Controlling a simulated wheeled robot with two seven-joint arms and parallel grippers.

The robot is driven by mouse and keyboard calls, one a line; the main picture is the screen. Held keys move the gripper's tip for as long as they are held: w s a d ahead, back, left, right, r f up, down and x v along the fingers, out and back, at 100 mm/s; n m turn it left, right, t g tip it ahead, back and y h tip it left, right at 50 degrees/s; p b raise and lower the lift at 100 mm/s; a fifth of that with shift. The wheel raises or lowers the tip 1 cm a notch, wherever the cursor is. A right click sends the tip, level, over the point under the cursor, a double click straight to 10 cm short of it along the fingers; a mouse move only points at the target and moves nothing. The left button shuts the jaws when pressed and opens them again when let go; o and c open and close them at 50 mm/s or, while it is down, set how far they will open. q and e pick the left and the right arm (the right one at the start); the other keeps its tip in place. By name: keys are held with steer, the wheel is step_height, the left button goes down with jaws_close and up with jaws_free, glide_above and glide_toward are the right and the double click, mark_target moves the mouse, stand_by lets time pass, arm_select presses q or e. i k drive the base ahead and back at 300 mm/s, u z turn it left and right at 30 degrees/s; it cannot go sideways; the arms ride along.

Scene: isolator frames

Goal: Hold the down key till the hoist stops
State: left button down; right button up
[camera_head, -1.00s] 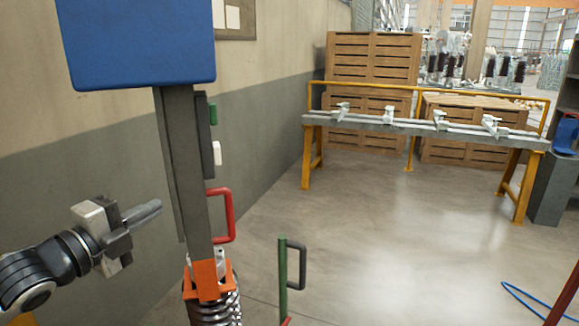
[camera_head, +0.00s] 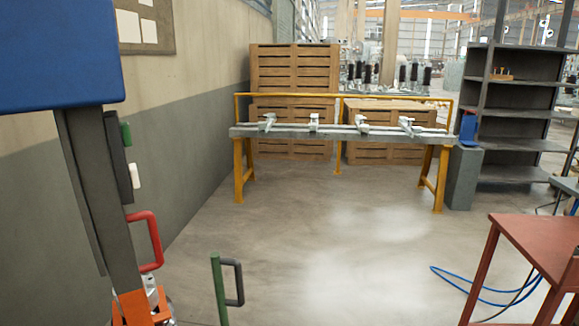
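A grey post (camera_head: 98,200) stands at the left under a large blue box (camera_head: 60,58). A dark panel (camera_head: 117,157) on the post's right side carries a green key (camera_head: 126,134) above a white key (camera_head: 136,177). I cannot tell which one is the down key. A red handle (camera_head: 155,240) sticks out lower on the post, above an orange bracket (camera_head: 132,308) at the bottom edge. No part is clearly recognisable as the hoist. Neither of my grippers is in view.
A green post with a dark handle (camera_head: 220,290) stands at front centre-left. A yellow-legged bench (camera_head: 345,137) with several clamps stands behind. A red table (camera_head: 535,240) and a blue hose (camera_head: 480,297) are at right. The middle floor is clear.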

mark_target(134, 175)
steer(key=u, duration=0.5)
steer(key=k, duration=1.2)
steer(key=z, duration=0.5)
steer(key=i, duration=1.25)
steer(key=u, duration=0.65)
steer(key=i, duration=0.5)
steer(key=u, duration=0.65)
